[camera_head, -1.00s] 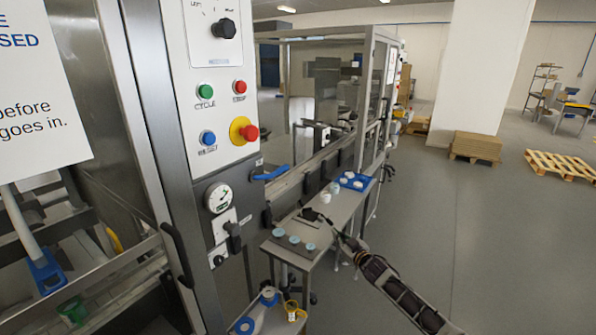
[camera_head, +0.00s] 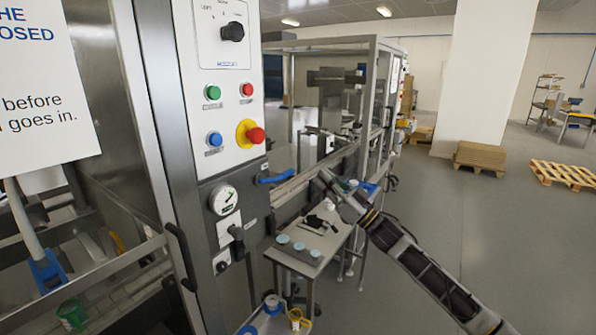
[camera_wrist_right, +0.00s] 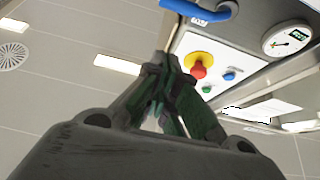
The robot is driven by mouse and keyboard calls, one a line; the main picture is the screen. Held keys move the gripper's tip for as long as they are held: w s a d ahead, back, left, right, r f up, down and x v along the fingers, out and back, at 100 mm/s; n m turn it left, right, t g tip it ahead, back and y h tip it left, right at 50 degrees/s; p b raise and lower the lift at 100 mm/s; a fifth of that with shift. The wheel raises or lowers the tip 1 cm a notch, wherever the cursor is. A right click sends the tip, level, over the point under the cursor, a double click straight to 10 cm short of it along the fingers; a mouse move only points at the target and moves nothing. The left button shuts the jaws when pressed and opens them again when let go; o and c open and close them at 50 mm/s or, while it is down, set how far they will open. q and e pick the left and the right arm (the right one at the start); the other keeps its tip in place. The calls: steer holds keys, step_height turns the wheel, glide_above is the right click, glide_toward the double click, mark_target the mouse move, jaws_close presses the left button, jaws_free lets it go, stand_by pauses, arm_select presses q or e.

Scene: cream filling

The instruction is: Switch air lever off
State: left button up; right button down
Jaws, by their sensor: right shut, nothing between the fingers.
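A blue lever (camera_head: 274,177) sticks out from the right side of the grey machine column, below the button panel. In the right wrist view the blue lever (camera_wrist_right: 205,12) crosses the top edge, partly cut off. A black handle (camera_head: 237,238) sits below the round gauge (camera_head: 224,199); I cannot tell from its label which one is the air lever. My right gripper (camera_head: 326,178) is raised to the right of the blue lever, apart from it. In the wrist view its fingers (camera_wrist_right: 163,62) are together and empty. My left gripper is out of view.
The column panel has a red knob on yellow (camera_head: 252,133), green, red and blue buttons and a black selector (camera_head: 232,31). Open floor (camera_head: 470,220) lies to the right.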

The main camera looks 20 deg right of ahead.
steer(key=shift+s+a+r, duration=0.1)
steer(key=shift+r, duration=0.05)
steer(key=shift+r, duration=0.1)
stand_by(0.3)
steer(key=shift+p+x, duration=1.2)
steer(key=shift+x, duration=3.8)
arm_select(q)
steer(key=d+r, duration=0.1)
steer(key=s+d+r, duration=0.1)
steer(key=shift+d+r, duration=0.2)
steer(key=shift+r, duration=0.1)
arm_select(e)
steer(key=f, duration=0.4)
steer(key=shift+w+a, duration=0.3)
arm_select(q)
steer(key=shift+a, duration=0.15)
